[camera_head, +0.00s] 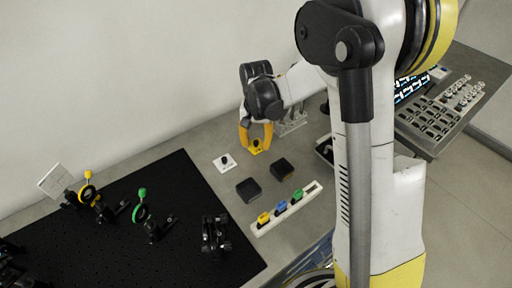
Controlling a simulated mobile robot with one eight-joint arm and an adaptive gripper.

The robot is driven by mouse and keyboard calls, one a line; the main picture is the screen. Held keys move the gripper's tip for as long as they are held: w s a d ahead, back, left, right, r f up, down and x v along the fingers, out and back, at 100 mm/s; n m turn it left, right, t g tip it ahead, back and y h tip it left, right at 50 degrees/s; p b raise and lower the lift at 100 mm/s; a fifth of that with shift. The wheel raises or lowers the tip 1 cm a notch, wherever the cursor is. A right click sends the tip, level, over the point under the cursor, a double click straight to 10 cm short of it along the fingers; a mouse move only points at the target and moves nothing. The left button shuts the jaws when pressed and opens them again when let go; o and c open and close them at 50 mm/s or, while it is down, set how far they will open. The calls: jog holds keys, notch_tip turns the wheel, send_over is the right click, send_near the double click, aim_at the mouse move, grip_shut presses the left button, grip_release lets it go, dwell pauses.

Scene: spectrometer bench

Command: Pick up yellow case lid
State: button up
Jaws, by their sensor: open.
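The yellow case lid (255,151), a small yellow plate with a dark knob, lies on the grey bench near the wall. My gripper (256,145) reaches down over it with yellow fingers, one on each side of the knob. The fingers are open. Whether they touch the lid cannot be told, as they partly cover it and share its colour.
A white plate with a dark knob (224,162) lies just left of the lid. Two black cases (249,189) (281,169) stand in front. A white rack (313,189) holds yellow, blue and green pieces. A black optics board (180,185) fills the left. A clear stand (293,122) is behind right.

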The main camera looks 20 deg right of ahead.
grip_shut()
jog(key=shift+r, duration=0.1)
